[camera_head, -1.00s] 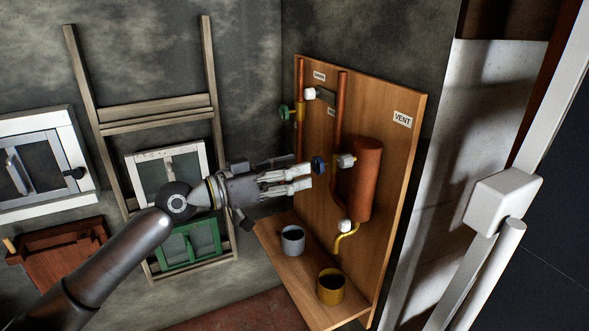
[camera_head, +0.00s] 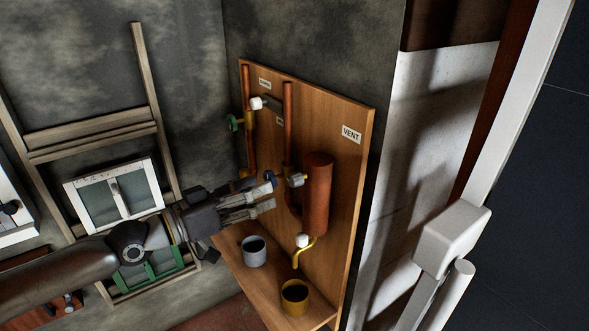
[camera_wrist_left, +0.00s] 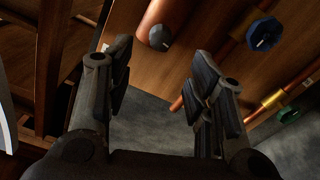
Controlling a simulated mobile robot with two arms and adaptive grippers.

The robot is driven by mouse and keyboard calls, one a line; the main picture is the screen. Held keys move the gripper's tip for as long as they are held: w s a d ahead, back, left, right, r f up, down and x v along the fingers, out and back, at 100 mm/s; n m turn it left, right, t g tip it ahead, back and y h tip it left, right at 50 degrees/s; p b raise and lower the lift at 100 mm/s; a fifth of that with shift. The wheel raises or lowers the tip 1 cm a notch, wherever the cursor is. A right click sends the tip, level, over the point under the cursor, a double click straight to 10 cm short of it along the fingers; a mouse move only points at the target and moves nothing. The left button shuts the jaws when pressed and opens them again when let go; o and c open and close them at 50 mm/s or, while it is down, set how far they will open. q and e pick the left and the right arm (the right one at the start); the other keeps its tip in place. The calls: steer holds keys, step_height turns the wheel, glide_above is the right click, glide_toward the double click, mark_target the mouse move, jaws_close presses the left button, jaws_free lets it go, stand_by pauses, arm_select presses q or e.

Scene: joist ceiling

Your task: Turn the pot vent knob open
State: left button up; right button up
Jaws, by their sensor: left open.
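A copper pot (camera_head: 318,192) stands against the wooden board. A small grey knob (camera_head: 298,180) shows at its left side. In the left wrist view a dark grey knob (camera_wrist_left: 160,37) with a white mark sits at the end of a copper cylinder. It is beyond the gap between my fingertips. A blue knob (camera_head: 270,178) is left of the pot, and shows upper right in the wrist view (camera_wrist_left: 263,34). My left gripper (camera_head: 268,198) is open and empty, its fingers just below the blue knob in the head view. I cannot tell whether they touch anything.
A green knob (camera_head: 234,123) and copper pipes are further left on the board (camera_head: 349,170). A grey cup (camera_head: 254,251) and a brass cup (camera_head: 295,297) stand on its shelf. A yellow spout (camera_head: 304,252) hangs below the pot. Framed windows lean at the left.

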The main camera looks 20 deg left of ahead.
mark_target(290, 179)
arm_select(q)
steer(key=p+x, duration=0.2)
steer(key=x, duration=0.1)
steer(key=p+x, duration=0.1)
steer(key=shift+w+d+r, duration=0.2)
steer(key=shift+d+r, duration=0.05)
steer(key=shift+d, duration=0.05)
steer(key=p+x, duration=0.1)
steer(key=x, duration=0.2)
steer(key=shift+w+f+p, duration=0.15)
steer(key=shift+w+p, duration=0.1)
steer(key=shift+p, duration=0.05)
steer(key=shift+x, duration=0.75)
steer(key=shift+d+f, duration=0.1)
steer(key=shift+f, duration=0.05)
arm_select(e)
steer(key=r, duration=0.2)
steer(key=w+r, duration=0.1)
steer(key=r, duration=0.2)
steer(key=shift+w+r, duration=0.3)
steer(key=shift+r, duration=0.05)
steer(key=shift+a, duration=0.1)
